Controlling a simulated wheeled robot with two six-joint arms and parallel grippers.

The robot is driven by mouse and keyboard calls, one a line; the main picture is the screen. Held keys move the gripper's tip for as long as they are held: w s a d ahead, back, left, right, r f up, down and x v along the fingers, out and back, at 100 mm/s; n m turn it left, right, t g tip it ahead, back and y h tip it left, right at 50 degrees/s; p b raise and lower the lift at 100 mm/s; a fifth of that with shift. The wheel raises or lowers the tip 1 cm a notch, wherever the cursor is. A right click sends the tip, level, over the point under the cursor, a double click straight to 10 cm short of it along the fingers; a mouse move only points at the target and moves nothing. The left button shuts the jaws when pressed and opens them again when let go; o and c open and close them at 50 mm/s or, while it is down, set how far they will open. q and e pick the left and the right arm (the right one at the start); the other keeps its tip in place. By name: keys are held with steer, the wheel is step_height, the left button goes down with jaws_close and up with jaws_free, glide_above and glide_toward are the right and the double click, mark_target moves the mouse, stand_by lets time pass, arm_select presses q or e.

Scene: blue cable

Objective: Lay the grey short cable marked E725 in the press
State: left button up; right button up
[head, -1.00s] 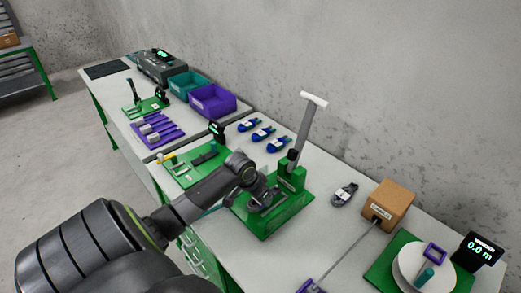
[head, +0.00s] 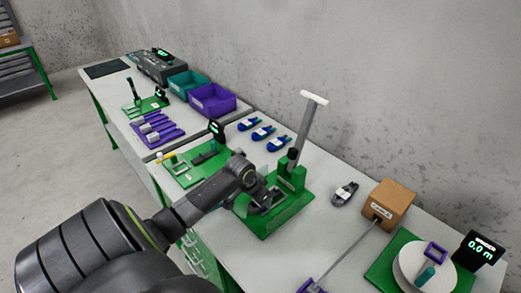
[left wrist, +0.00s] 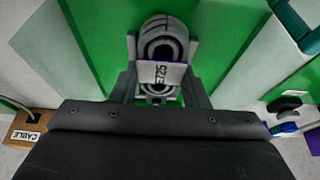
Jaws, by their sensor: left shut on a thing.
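My left gripper (head: 258,197) is shut on a grey coiled cable and is at the near left side of the green press (head: 297,205). In the left wrist view the cable's label (left wrist: 161,75) reads E725, and the coil sits between my two fingers (left wrist: 161,58) over a green surface. I cannot tell whether the cable touches the press base. The press has a tall grey lever (head: 306,128) with a white handle, standing raised. My right gripper is not in view.
Another grey cable (head: 345,193) lies right of the press, near a cardboard box (head: 389,203). Several blue cables (head: 262,132) lie behind the press. A green fixture board (head: 190,167) is to the left, and a winder with a white reel (head: 412,268) is at the right.

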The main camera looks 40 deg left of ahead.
arm_select(q)
steer(key=shift+f, duration=0.25)
steer(key=o, duration=1.1)
steer(key=shift+c, duration=0.2)
steer(key=shift+r, duration=0.1)
step_height(320, 180, up, 8)
steer(key=p, duration=0.9)
